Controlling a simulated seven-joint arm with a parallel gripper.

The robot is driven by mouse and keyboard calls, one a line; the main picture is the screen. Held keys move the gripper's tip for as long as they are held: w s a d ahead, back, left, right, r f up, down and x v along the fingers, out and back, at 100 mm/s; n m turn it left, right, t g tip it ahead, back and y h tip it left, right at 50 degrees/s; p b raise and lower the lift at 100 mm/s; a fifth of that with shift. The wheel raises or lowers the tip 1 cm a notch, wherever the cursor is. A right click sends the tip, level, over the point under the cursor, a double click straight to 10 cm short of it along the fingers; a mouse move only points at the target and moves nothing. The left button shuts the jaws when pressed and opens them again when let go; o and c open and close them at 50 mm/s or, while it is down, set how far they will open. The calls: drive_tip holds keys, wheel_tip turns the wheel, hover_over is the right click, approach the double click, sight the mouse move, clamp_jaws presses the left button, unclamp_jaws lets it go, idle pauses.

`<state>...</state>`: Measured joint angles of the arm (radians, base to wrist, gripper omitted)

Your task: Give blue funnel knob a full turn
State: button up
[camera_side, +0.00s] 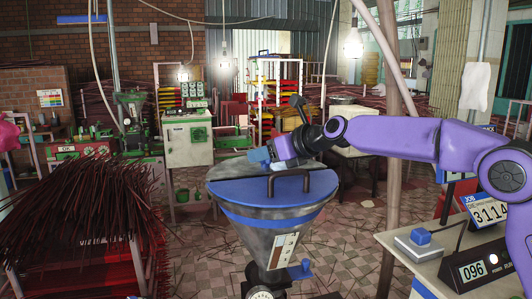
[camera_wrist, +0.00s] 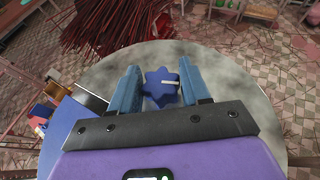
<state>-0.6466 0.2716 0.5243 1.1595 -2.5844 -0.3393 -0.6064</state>
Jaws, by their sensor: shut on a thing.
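In the side view my gripper (camera_side: 266,160) is at the top of the grey funnel (camera_side: 268,232), near the rear rim. There the knob is hard to tell from the blue fingers. The funnel has a blue lid part (camera_side: 290,194) and a blue band below its rim.
A dark arched handle (camera_side: 289,176) stands on the lid, close in front of my gripper. A heap of dark red sticks (camera_side: 75,210) is at left.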

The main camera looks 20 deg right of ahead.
drive_tip(key=shift+f+m+t+h, duration=0.1)
drive_tip(key=shift+m+t+h, duration=0.3)
drive_tip(key=shift+m+h, duration=0.35)
drive_tip(key=o, duration=1)
drive_tip(key=shift+c, duration=0.2)
drive_tip(key=shift+s+d+r, duration=0.2)
drive_tip(key=shift+s+r, duration=0.1)
drive_tip(key=shift+s, duration=0.15)
drive_tip(key=v, duration=1.6)
drive_tip(key=shift+s, duration=0.15)
drive_tip(key=shift+d, duration=0.15)
